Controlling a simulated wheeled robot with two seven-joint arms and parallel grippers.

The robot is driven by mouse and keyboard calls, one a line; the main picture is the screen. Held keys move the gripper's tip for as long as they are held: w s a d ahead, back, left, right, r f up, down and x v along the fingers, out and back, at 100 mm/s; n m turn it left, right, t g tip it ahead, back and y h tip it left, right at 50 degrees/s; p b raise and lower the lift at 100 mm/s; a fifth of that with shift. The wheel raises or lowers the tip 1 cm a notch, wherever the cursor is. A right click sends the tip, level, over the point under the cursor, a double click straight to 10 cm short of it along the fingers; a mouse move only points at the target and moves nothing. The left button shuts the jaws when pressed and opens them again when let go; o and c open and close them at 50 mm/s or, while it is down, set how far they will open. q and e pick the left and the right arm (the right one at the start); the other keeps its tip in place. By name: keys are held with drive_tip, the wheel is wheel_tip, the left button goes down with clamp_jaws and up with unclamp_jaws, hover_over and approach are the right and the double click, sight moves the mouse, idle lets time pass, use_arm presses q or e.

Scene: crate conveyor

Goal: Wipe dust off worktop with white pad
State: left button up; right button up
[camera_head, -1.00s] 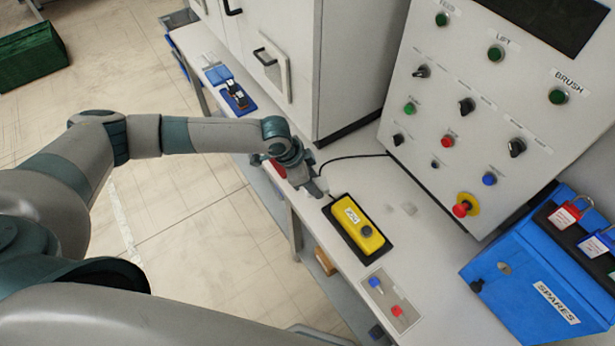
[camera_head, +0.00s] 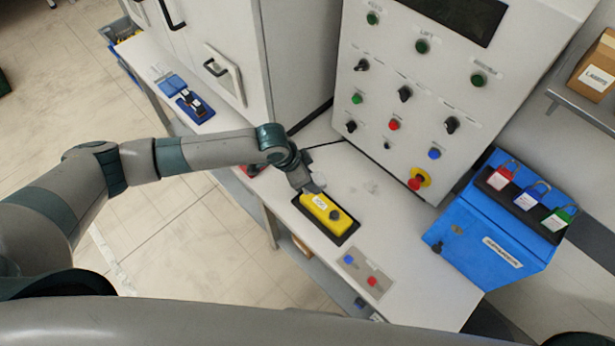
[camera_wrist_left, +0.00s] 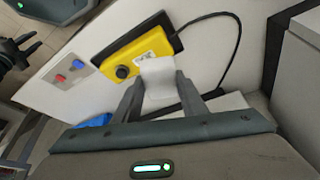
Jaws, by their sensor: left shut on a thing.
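My left gripper (camera_head: 312,187) is shut on the white pad (camera_wrist_left: 156,78), which shows between its fingers in the left wrist view. The gripper is beside the upper left end of the yellow control box (camera_head: 326,213) in the head view. In the wrist view the pad overlaps the box's edge; I cannot tell whether it touches the box or the worktop (camera_head: 400,250). A faint greyish dust patch (camera_head: 371,187) lies on the worktop right of the box. A dark finger-like shape at the wrist view's left edge may be my right gripper (camera_wrist_left: 18,50); its opening is unclear.
The yellow box lies on a black mat (camera_head: 350,233), with a black cable (camera_wrist_left: 238,45) nearby. A plate with blue and red buttons (camera_head: 362,272) is nearer the front.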

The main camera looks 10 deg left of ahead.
use_arm(q)
drive_tip(key=o, duration=0.4)
drive_tip(key=shift+c, duration=1.2)
drive_tip(key=shift+w+a+r+b, duration=0.25)
drive_tip(key=shift+b, duration=0.1)
drive_tip(key=a+r+n+t+y+b, duration=0.1)
drive_tip(key=a+r+n+y+b, duration=0.1)
drive_tip(key=a+r+n+b, duration=0.4)
drive_tip(key=a+r+n+t+y+b, duration=0.1)
drive_tip(key=a+r+n+b, duration=0.5)
drive_tip(key=r, duration=0.6)
drive_tip(key=shift+w+a+r+y, duration=0.25)
drive_tip(key=shift+w+a+y, duration=0.25)
drive_tip(key=shift+a, duration=0.7)
drive_tip(key=shift+d, duration=0.1)
